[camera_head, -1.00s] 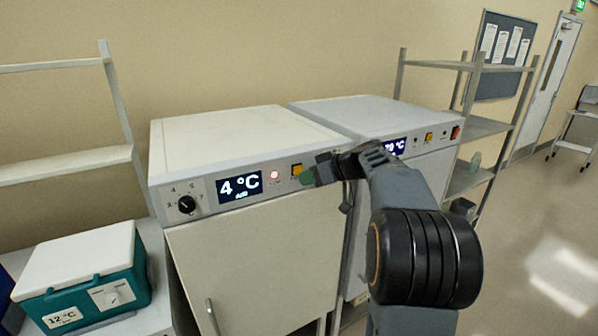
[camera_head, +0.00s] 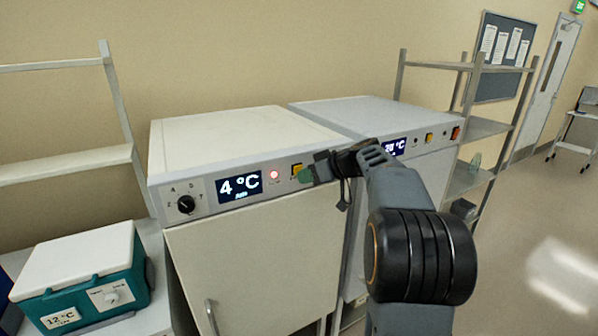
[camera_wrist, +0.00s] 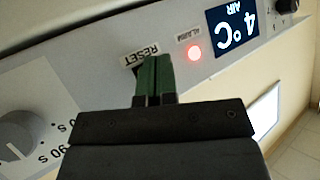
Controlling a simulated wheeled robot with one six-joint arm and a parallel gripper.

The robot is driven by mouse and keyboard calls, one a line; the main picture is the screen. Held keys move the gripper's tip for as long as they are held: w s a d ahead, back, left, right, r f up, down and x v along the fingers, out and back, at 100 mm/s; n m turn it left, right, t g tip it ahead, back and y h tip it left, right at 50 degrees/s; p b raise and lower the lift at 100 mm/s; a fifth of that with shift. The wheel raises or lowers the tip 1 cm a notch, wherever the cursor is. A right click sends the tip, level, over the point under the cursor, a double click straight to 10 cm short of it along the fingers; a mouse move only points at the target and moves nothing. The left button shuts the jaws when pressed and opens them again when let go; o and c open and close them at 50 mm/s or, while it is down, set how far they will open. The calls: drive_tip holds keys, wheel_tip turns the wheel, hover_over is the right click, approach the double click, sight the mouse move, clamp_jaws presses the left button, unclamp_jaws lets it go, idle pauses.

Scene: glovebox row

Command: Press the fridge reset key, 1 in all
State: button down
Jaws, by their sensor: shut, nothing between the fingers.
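The fridge (camera_head: 262,262) on the left has a front panel with a lit display (camera_head: 239,187) reading 4 °C. A red alarm lamp (camera_head: 274,174) glows beside it. The yellow reset key (camera_head: 296,169) is to the right of the lamp, partly covered by my gripper (camera_head: 305,174). In the wrist view, my gripper (camera_wrist: 153,62) has its green fingers together with nothing between them. The tips are at the RESET label (camera_wrist: 141,57) and hide the key. I cannot tell whether they touch it. The lit alarm lamp also shows in the wrist view (camera_wrist: 193,53).
A dial (camera_head: 186,204) is at the panel's left. A second fridge (camera_head: 410,175) with its own display and yellow key stands at the right, behind my arm. A teal cool box (camera_head: 85,280) is at the lower left. Shelf racks stand on both sides.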

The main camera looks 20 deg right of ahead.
drive_tip(key=shift+w, duration=0.4)
drive_tip(key=shift+s, duration=0.1)
idle(0.6)
drive_tip(key=shift+s+b, duration=0.75)
drive_tip(key=shift+b, duration=0.2)
drive_tip(key=shift+s+d+f, duration=0.1)
drive_tip(key=shift+s+d+b, duration=0.15)
drive_tip(key=shift+s+b, duration=0.85)
drive_tip(key=shift+s, duration=0.2)
drive_tip(key=shift+s+d+b, duration=0.1)
drive_tip(key=shift+s+b, duration=0.9)
drive_tip(key=shift+s, duration=0.2)
